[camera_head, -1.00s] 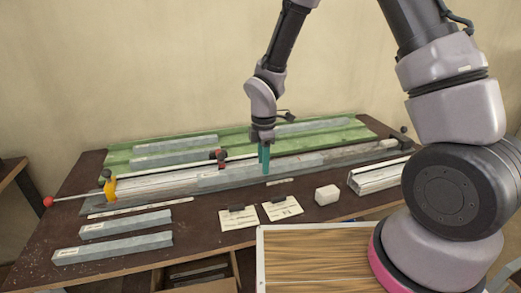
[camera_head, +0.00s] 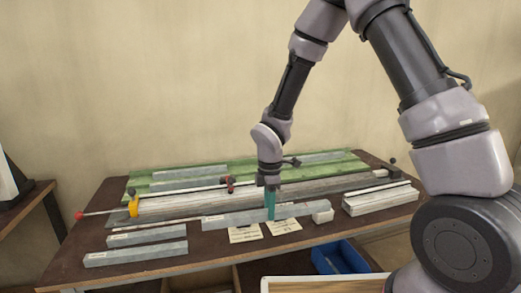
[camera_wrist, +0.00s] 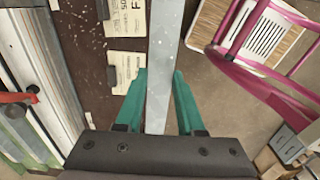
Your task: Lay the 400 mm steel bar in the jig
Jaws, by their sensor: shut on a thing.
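My gripper (camera_head: 270,205) has teal fingers shut on a long grey steel bar (camera_head: 236,217). The bar is held above the front part of the bench, in front of the jig. In the wrist view the bar (camera_wrist: 163,60) runs lengthwise away between the teal fingers (camera_wrist: 158,95). I cannot read its length. The jig (camera_head: 180,209) is a long grey channel across the bench, with a yellow part (camera_head: 134,207) and a red knob (camera_head: 80,215) at its left end. The held bar and my gripper hide part of the jig.
Two more bars, one (camera_head: 147,236) behind another (camera_head: 135,251), lie at the front left. Several bars (camera_head: 190,172) lie on the green rack behind. A blue bin (camera_head: 340,258) stands below.

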